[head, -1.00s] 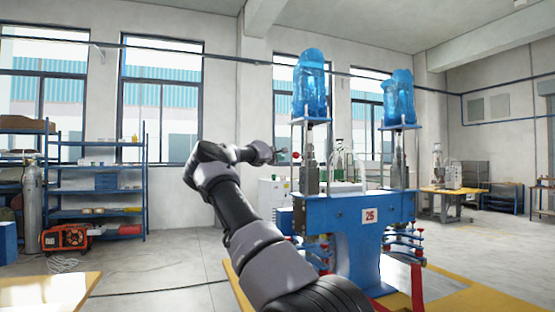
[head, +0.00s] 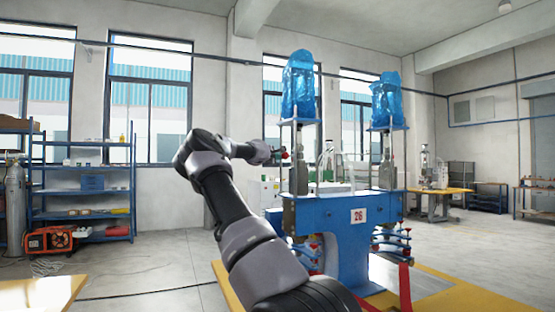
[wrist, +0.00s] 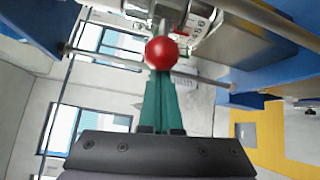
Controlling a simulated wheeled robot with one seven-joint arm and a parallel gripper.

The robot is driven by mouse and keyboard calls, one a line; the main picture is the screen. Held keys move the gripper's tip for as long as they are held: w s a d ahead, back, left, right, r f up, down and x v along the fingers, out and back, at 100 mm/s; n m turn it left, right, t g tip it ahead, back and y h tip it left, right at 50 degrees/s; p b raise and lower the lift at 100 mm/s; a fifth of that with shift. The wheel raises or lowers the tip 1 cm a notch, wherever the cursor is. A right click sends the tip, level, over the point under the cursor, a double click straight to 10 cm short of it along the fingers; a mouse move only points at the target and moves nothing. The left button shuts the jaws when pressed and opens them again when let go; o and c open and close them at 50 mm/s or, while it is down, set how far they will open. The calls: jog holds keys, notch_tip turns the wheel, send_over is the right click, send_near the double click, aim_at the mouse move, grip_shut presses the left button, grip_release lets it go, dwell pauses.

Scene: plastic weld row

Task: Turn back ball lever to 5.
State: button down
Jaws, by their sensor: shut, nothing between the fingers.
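The ball lever's red ball (wrist: 161,53) is in the upper middle of the wrist view, right at the tips of my gripper (wrist: 162,78). The green fingers are shut together with nothing between them. The ball overlaps the fingertips; I cannot tell whether they touch. A white dial plate with dark markings (wrist: 197,22) shows behind the ball, but its figures are too small to read. In the head view my gripper (head: 274,156) is at the left side of the blue machine (head: 335,218), by a small red ball (head: 285,155).
Two blue-wrapped units (head: 299,88) stand on top of the machine, which bears a "26" plate (head: 359,215). Blue shelves (head: 100,190) and a red machine (head: 50,240) are at the left. A yellow-topped table (head: 40,292) is at the lower left. The floor between is open.

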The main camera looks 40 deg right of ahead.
jog(key=shift+s+a+n+t+y, duration=0.1)
jog(key=shift+s+n+t+y, duration=0.5)
jog(key=shift+s+t, duration=0.5)
jog(key=shift+s, duration=0.2)
jog(key=shift+w, duration=0.1)
